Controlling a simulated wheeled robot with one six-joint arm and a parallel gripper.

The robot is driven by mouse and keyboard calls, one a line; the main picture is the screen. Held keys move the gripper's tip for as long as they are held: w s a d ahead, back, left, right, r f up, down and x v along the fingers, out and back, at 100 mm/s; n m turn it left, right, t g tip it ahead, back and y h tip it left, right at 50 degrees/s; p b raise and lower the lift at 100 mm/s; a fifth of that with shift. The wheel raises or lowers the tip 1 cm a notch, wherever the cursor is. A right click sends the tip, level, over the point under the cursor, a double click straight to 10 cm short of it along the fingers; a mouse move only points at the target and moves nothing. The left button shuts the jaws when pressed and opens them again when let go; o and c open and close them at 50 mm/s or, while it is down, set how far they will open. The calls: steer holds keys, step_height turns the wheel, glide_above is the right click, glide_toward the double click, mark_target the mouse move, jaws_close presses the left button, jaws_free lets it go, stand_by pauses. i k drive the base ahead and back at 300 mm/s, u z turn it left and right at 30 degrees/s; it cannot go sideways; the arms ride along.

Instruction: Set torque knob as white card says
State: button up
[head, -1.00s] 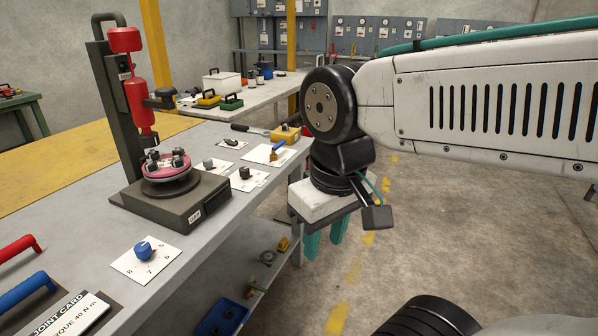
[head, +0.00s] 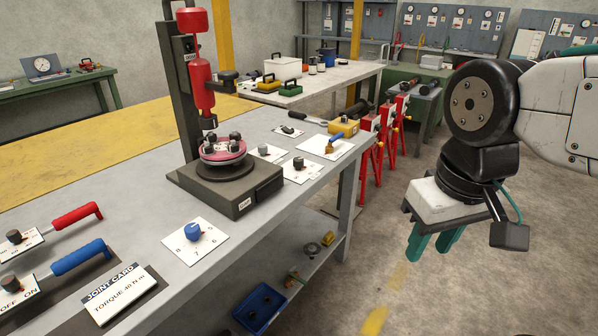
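A blue knob (head: 193,231) sits on a white plate (head: 213,244) marked with numbers, of which 7 and 6 can be made out. I cannot tell clearly where its pointer stands. Other small dark knobs on plates (head: 299,163) are further back on the bench. My gripper (head: 432,243) hangs to the right of the bench over the floor, apart from everything. Its two teal fingers are spread with nothing visible between them.
A press stand with a red tool (head: 205,88) holds a pink flanged spool (head: 222,151) behind the blue knob. Red (head: 77,215) and blue (head: 82,257) handles lie at the left. A blue bin (head: 260,308) is on the lower shelf. Floor beside the bench is clear.

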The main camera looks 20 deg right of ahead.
mark_target(298, 162)
steer(key=z, duration=0.05)
steer(key=i, duration=1.05)
steer(key=u, duration=0.15)
